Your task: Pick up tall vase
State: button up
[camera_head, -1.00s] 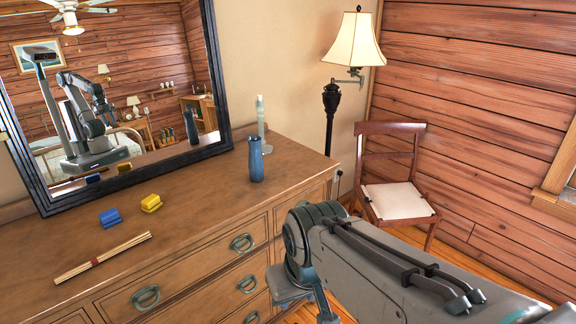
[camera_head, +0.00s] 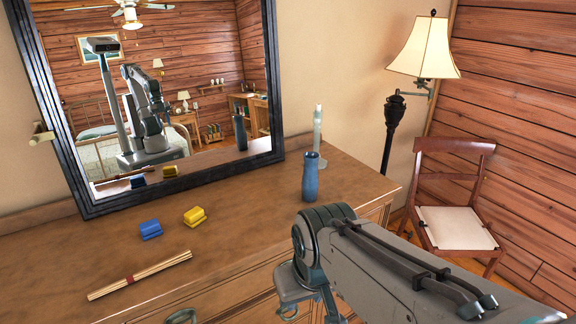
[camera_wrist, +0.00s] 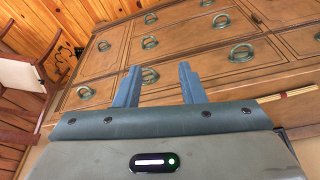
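The fingers cannot be made out there. The vase is not visible in the wrist view.
On the dresser top (camera_head: 235,215) stand a pale candlestick (camera_head: 317,128) behind the vase, a yellow block (camera_head: 195,216), a blue block (camera_head: 151,229) and a bundle of sticks (camera_head: 140,275). A framed mirror (camera_head: 180,178) stands behind. A lamp (camera_head: 424,52) and chair (camera_head: 455,225) are right.

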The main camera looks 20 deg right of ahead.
aim_at(311, 184)
jog(key=z, duration=0.25)
jog(key=i, duration=0.45)
jog(key=z, duration=1.5)
jog(key=i, duration=0.6)
jog(key=u, duration=2.15)
